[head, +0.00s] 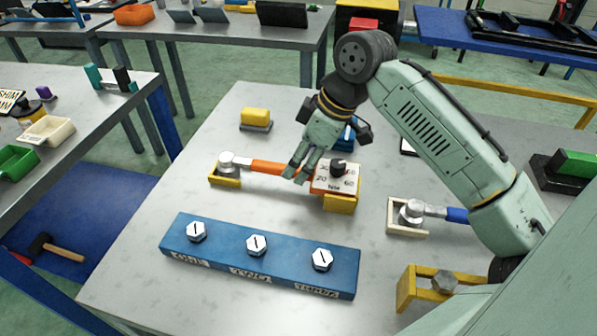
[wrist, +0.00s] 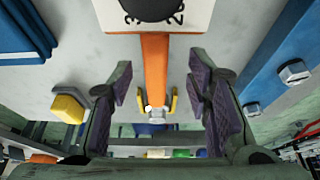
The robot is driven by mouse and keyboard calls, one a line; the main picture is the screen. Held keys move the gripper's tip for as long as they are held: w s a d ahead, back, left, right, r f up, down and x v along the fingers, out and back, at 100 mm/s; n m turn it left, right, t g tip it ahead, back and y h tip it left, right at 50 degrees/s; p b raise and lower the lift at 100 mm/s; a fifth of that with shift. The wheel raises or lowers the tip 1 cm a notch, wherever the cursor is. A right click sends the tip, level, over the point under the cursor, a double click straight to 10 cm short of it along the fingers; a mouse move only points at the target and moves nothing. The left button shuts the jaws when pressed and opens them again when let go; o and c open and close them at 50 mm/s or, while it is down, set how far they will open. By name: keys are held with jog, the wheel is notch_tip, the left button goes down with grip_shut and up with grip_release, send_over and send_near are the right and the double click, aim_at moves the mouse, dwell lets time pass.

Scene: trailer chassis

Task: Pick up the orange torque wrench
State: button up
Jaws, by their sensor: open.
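The orange torque wrench (head: 268,167) lies across the grey table. Its silver head rests in a yellow cradle (head: 224,180) on the left. Its other end meets a white dial plate (head: 345,178) with a black knob on a yellow block. My gripper (head: 297,172) is over the orange handle near the dial plate, fingers pointing down. In the wrist view the orange handle (wrist: 155,62) runs between the two open fingers (wrist: 160,88), with clearance on both sides. I cannot tell the exact height of the fingertips above the handle.
A blue rail (head: 290,262) with several hex bolts lies in front. A blue-handled wrench (head: 455,214) sits in a pale cradle to the right, with a yellow bracket (head: 408,288) nearer. A yellow block (head: 256,117) stands behind. The table's left part is clear.

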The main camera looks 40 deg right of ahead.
jog(key=b+x, duration=0.2)
jog(key=x, duration=0.1)
jog(key=b+x, duration=0.1)
jog(key=shift+w+d+f, duration=0.15)
jog(key=shift+d+f, duration=0.05)
jog(key=shift+f, duration=0.1)
jog(key=shift+r, duration=0.1)
grip_shut()
